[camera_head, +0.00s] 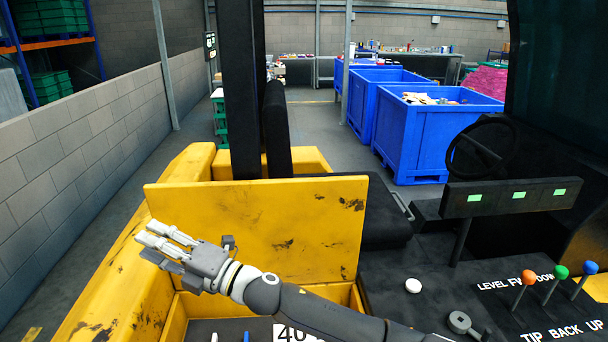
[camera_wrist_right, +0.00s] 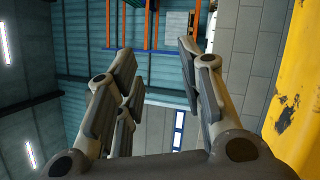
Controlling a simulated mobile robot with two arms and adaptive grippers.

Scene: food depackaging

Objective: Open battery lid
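The yellow battery lid (camera_head: 300,225) stands raised, close to upright, in the head view, its flat scuffed face toward me. Below it the battery compartment (camera_head: 232,328) is open, with part of a white "40" label showing. My right gripper (camera_head: 160,243) is in front of the lid's left part, fingers pointing left past its left edge. The gripper is open and empty; its fingers stand apart in the wrist view (camera_wrist_right: 158,90). A yellow surface (camera_wrist_right: 295,100) shows at the right of that view. I cannot tell whether the gripper touches the lid. My left gripper is not in view.
A black seat (camera_head: 380,225) is behind the lid. A steering wheel (camera_head: 482,148) and orange, green and blue levers (camera_head: 555,285) are at right. Blue crates (camera_head: 425,135) stand beyond the vehicle. A grey block wall (camera_head: 70,150) runs along the left, with clear floor between.

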